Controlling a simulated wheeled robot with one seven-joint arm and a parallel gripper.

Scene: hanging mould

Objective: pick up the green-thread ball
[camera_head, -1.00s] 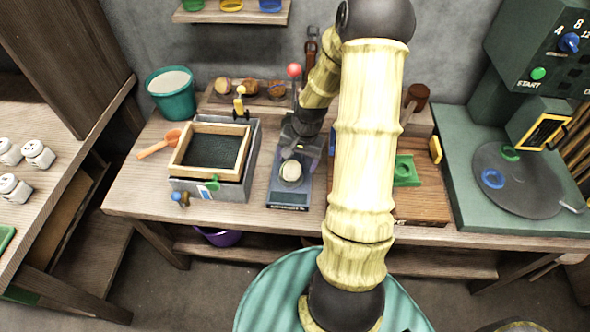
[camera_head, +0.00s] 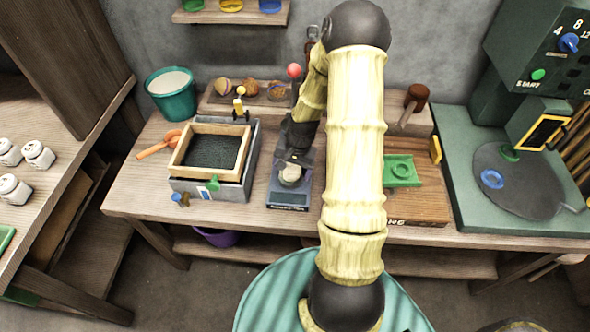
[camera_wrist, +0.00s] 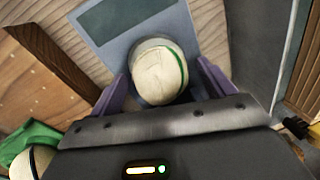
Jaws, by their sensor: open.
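The green-thread ball (camera_wrist: 157,72) is cream-coloured with a green line down one side. It rests on a grey-blue device (camera_wrist: 136,22) with a dark panel. In the head view the ball (camera_head: 290,174) sits on this device (camera_head: 287,197) in mid-bench, its top partly covered by my gripper (camera_head: 294,160). In the wrist view my gripper (camera_wrist: 166,84) is open, with one purple finger to the left of the ball and one to the right. I cannot tell whether either finger touches it.
A grey box with a wooden frame (camera_head: 181,151) stands left of the device. A wooden board (camera_head: 420,207) with a green piece (camera_head: 402,171) lies to the right. A red-knobbed lever (camera_head: 294,71) rises behind. A green machine (camera_head: 455,160) stands far right.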

